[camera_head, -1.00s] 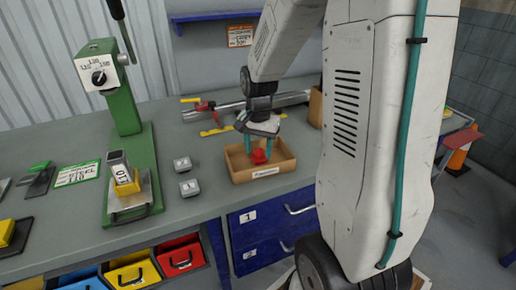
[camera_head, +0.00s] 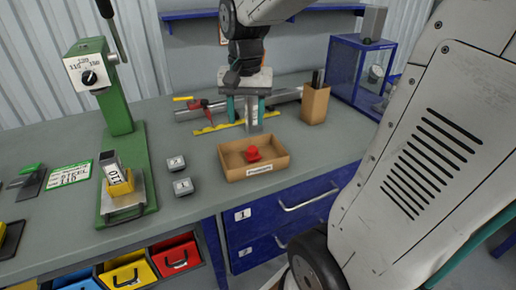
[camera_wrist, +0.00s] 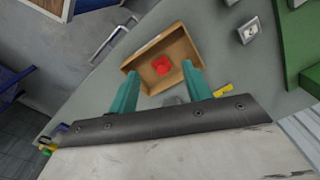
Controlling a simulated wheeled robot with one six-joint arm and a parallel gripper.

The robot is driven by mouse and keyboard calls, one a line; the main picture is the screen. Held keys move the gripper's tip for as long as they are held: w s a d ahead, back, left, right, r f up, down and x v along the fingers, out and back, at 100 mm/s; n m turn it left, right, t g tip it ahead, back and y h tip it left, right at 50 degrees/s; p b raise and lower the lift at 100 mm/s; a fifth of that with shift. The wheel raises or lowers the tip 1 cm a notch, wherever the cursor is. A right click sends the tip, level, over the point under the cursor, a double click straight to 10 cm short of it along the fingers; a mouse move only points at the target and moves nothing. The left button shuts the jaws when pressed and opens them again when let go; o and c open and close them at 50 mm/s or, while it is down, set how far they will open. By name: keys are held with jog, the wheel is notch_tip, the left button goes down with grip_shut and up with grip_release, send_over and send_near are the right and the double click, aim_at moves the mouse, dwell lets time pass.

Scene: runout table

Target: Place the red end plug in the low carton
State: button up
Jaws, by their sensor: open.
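The red end plug (camera_head: 252,154) lies inside the low carton (camera_head: 276,171), an open brown box with a white label on its front, near the table's front edge. In the wrist view the red plug (camera_wrist: 162,66) shows inside the carton (camera_wrist: 183,47), toward one end of its floor. My gripper (camera_head: 250,128) is open and empty, with teal fingers spread apart. It is raised behind and above the carton, clear of the plug. In the wrist view its fingertips (camera_wrist: 160,82) frame the carton from the near side.
A yellow rule (camera_head: 218,127) and metal profile lie behind. A taller brown box (camera_head: 314,104) and blue cabinet (camera_head: 357,70) stand at back right.

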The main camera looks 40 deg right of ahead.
jog(key=s+a+n, duration=0.4)
jog(key=s, duration=0.3)
jog(key=s+a+n, duration=0.4)
jog(key=s+a, duration=0.1)
jog(key=s, duration=0.3)
jog(key=shift+s+a+n+t, duration=0.15)
jog(key=shift+n+t, duration=0.15)
jog(key=shift+t, duration=0.1)
jog(key=shift+r, duration=0.1)
